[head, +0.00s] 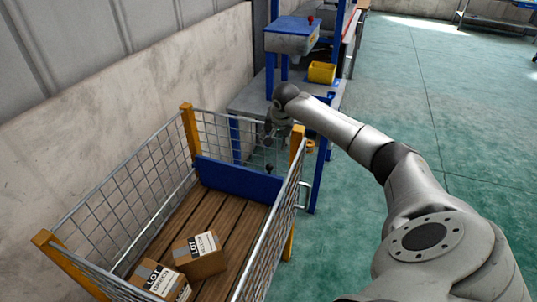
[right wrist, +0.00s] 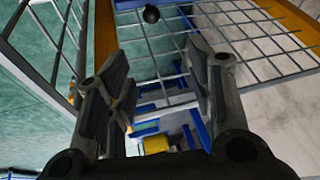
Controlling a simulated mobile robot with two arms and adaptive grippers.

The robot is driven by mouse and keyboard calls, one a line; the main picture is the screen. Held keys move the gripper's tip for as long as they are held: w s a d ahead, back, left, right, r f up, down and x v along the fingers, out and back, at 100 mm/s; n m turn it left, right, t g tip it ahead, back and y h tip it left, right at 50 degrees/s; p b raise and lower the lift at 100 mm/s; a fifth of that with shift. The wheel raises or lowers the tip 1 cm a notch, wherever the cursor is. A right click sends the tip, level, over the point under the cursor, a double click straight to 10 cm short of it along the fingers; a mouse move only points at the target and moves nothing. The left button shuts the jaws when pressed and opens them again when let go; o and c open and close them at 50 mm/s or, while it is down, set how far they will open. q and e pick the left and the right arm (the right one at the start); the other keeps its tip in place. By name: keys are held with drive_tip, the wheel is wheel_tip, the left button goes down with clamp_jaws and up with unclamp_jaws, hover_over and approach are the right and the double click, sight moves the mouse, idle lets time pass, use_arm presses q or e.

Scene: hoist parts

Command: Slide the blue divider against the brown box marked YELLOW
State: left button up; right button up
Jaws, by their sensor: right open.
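The blue divider (head: 238,180) stands upright across the far end of a mesh cage with a plank floor. A dark ball knob (head: 269,168) sits at its top edge near the right end; a dark ball also shows in the right wrist view (right wrist: 151,14). Two brown boxes lie near the cage's front: one (head: 200,262) and a nearer one (head: 158,282). Both carry white LOT labels; I cannot surely read the colour words. Bare planks separate the boxes from the divider. My right gripper (head: 270,128) is open and empty above the cage's far end, apart from the knob. My left gripper is out of view.
The cage has mesh walls and yellow corner posts (head: 189,132); its right wall (head: 272,240) stands close beside the boxes. A concrete wall (head: 90,120) runs along the left. A workbench with a yellow bin (head: 321,72) stands behind. Green floor is open to the right.

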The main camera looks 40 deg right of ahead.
drive_tip(key=b, duration=0.5)
approach(270, 166)
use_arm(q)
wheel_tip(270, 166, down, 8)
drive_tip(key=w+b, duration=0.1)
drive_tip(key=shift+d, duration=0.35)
use_arm(e)
drive_tip(key=shift+x, duration=5)
clamp_jaws()
